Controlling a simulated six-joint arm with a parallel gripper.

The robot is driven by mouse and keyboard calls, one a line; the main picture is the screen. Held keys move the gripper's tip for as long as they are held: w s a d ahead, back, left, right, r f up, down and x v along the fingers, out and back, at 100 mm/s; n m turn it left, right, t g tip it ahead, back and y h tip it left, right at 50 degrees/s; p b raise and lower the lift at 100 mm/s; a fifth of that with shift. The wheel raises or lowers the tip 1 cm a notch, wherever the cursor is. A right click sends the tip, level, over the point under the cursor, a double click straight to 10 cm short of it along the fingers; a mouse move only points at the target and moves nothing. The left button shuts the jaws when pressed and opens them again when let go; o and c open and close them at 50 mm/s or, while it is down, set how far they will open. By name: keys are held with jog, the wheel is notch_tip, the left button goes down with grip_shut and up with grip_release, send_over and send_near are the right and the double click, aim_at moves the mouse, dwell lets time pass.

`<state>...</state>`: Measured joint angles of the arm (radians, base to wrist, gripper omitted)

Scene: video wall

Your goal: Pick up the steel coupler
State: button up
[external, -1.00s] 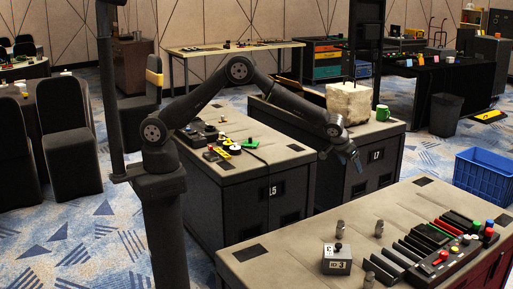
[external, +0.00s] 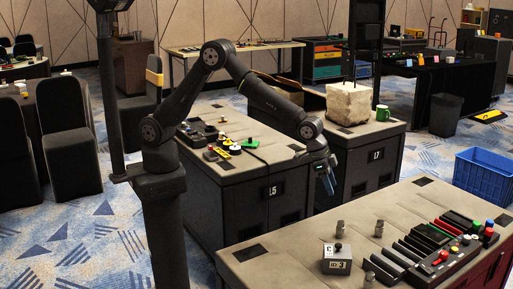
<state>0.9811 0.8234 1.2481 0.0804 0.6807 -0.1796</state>
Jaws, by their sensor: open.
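Small grey metal cylinders, which look like steel couplers, stand on the front table (external: 285,243). One (external: 340,227) is behind the marked block, one (external: 379,228) is farther right, and one (external: 369,279) is at the front edge. I cannot tell which is the steel coupler. A pale block (external: 337,266) marked with a 3 has a dark knob on top. My gripper (external: 330,186) is open and points down in the air. In the picture it is above the cylinders and apart from them. Its fingers are small in this view.
A row of dark slats (external: 425,238) and a panel with coloured buttons (external: 445,258) fill the table's right side. Cabinet L5 (external: 235,180) and cabinet L7 (external: 368,165) stand behind. A blue crate (external: 485,176) is on the floor at right. The table's left part is clear.

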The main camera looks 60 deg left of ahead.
jog(key=s, duration=0.1)
send_near(341, 227)
jog(key=shift+m, duration=0.3)
jog(key=w+f, duration=0.1)
jog(key=f, duration=0.2)
jog(key=w+f, duration=0.1)
jog(key=f, duration=0.1)
jog(key=shift+w+d+f, duration=0.1)
jog(key=shift+w+d, duration=0.2)
jog(key=shift+d, duration=0.05)
jog(key=x, duration=0.4)
jog(key=shift+s+a+f, duration=0.15)
jog(key=shift+s+a, duration=0.1)
jog(key=shift+w+d+f, duration=0.15)
jog(key=shift+d+f, duration=0.05)
jog(key=shift+f, duration=0.35)
jog(key=shift+c, duration=0.2)
jog(key=c, duration=1)
